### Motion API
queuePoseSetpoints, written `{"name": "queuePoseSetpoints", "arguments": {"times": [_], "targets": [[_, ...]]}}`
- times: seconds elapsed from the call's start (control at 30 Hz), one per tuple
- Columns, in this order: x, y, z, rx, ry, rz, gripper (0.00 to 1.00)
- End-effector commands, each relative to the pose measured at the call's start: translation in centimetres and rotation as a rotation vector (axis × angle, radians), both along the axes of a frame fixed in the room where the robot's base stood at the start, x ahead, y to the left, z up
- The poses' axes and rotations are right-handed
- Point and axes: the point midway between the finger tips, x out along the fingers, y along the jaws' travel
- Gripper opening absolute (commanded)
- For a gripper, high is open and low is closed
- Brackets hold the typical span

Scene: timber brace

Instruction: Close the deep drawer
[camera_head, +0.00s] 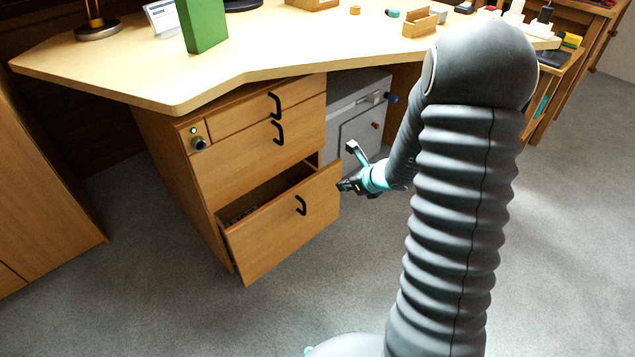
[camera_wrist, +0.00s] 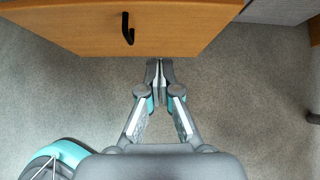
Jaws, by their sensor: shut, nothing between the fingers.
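The deep drawer (camera_head: 284,226) is the lowest of the wooden pedestal under the desk. It is pulled out, and its dark inside shows behind the front panel, with something small and dark in it. A black curved handle (camera_head: 300,205) is on its front. In the wrist view the drawer front (camera_wrist: 70,30) and its handle (camera_wrist: 127,28) fill the top. My gripper (camera_head: 343,186) is by the right edge of the drawer front. In the wrist view my gripper (camera_wrist: 160,66) is shut and empty, with its tips just below the panel's edge; I cannot tell if they touch.
A grey cabinet (camera_head: 358,115) stands right of the pedestal. The desk top (camera_head: 150,70) overhangs above. A wooden cabinet (camera_head: 40,200) stands at the left. The carpet in front is clear.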

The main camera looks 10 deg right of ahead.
Motion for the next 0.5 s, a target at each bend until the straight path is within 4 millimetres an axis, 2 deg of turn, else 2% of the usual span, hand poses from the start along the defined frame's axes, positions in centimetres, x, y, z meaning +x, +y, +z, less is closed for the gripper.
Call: {"name": "queuePoseSetpoints", "arguments": {"times": [0.23,0.5], "targets": [[0.6,0.3,-0.8,0.033,0.023,-0.039,0.0],[3.3,2.1,-4.2,0.031,0.025,-0.035,0.0]]}}
